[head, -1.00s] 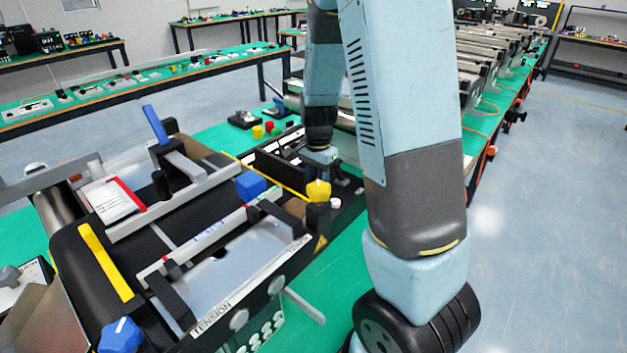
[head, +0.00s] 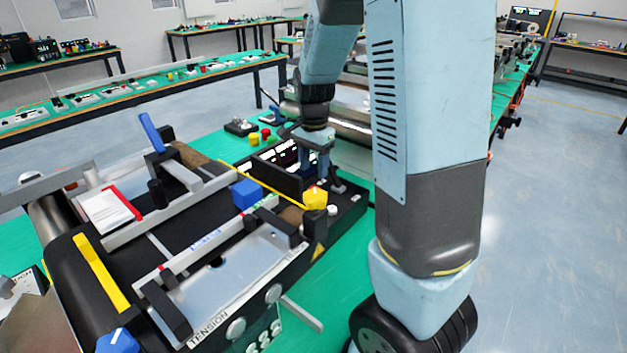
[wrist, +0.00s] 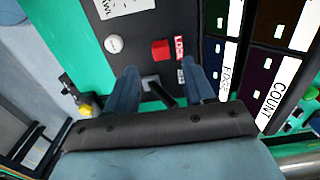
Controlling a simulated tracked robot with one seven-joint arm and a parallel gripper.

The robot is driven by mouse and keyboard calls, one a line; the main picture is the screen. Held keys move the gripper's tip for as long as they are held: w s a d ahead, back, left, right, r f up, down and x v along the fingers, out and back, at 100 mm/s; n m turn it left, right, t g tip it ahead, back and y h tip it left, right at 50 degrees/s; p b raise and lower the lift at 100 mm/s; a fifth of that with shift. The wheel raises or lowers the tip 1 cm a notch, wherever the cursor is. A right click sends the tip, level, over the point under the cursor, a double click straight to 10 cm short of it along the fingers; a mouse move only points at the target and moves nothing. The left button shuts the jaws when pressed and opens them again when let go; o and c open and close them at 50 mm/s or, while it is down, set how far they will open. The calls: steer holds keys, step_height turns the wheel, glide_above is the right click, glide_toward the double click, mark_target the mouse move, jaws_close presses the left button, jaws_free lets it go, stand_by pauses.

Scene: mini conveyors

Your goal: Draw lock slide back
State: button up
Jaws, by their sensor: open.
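In the wrist view a small red block (wrist: 160,49) sits on the dark panel, beside a red and white label (wrist: 179,48) that seems to read LOCK. It appears to be the lock slide's part. My gripper (wrist: 160,73) is open, its two blue fingers just short of the red block and on either side of its line. A dark bar with a grey piece (wrist: 158,90) shows between the fingers; whether they touch it cannot be told. In the head view my gripper (head: 322,172) points down over the conveyor's far end; the red block cannot be made out there.
A white button (head: 333,210) and a yellow knob (head: 315,197) stand near the gripper on the conveyor's end. A blue block (head: 246,193) is further left. A COUNT panel (wrist: 272,85) rises at right in the wrist view. Green bench top (head: 330,290) is free in front.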

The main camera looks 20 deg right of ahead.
step_height(320, 180, up, 6)
steer(key=shift+r, duration=0.25)
steer(key=shift+s, duration=0.1)
stand_by(0.4)
